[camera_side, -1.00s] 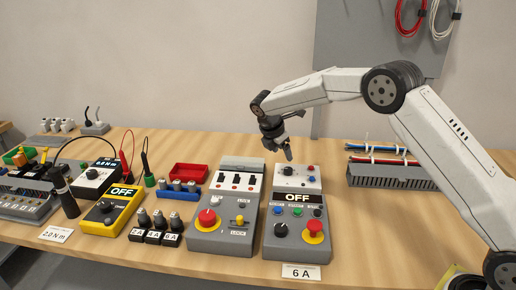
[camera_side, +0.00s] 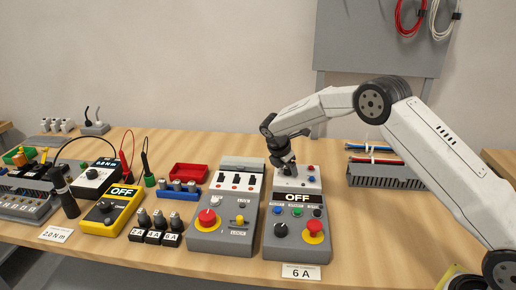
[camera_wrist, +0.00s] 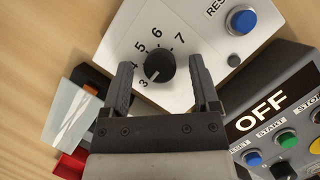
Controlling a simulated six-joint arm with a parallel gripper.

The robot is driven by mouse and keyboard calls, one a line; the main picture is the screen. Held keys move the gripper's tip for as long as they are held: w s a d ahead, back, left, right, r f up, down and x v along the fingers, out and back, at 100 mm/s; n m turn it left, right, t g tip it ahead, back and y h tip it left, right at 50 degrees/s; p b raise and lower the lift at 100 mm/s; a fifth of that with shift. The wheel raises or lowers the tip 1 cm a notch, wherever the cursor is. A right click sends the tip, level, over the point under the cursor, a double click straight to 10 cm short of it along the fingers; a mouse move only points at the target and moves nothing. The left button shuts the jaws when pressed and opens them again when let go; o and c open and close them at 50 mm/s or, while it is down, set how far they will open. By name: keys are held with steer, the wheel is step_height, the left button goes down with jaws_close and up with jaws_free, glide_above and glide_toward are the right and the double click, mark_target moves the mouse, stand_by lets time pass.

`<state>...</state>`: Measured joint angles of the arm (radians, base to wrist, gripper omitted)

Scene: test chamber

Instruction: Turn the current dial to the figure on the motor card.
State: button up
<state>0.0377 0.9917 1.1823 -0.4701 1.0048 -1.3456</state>
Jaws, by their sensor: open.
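The current dial (camera_wrist: 160,67) is a black round knob on a white panel (camera_wrist: 115,47), with printed figures 3 to 7 around it. Its pale pointer mark is aimed at about 3. The motor card (camera_side: 301,272) reads "6 A" and lies at the front edge of the bench. My gripper (camera_wrist: 161,63) is open, with one finger on each side of the knob and a gap on both sides. In the side view my gripper (camera_side: 289,171) is down at the white panel and hides the dial.
Below the panel is a grey box with an OFF display (camera_side: 297,197), small buttons and a red stop knob (camera_side: 314,227). A blue reset button (camera_wrist: 243,21) sits on the dial panel. A grey switch box (camera_side: 222,240) stands close on the left. A cable duct (camera_side: 390,178) lies to the right.

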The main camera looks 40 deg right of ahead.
jaws_close()
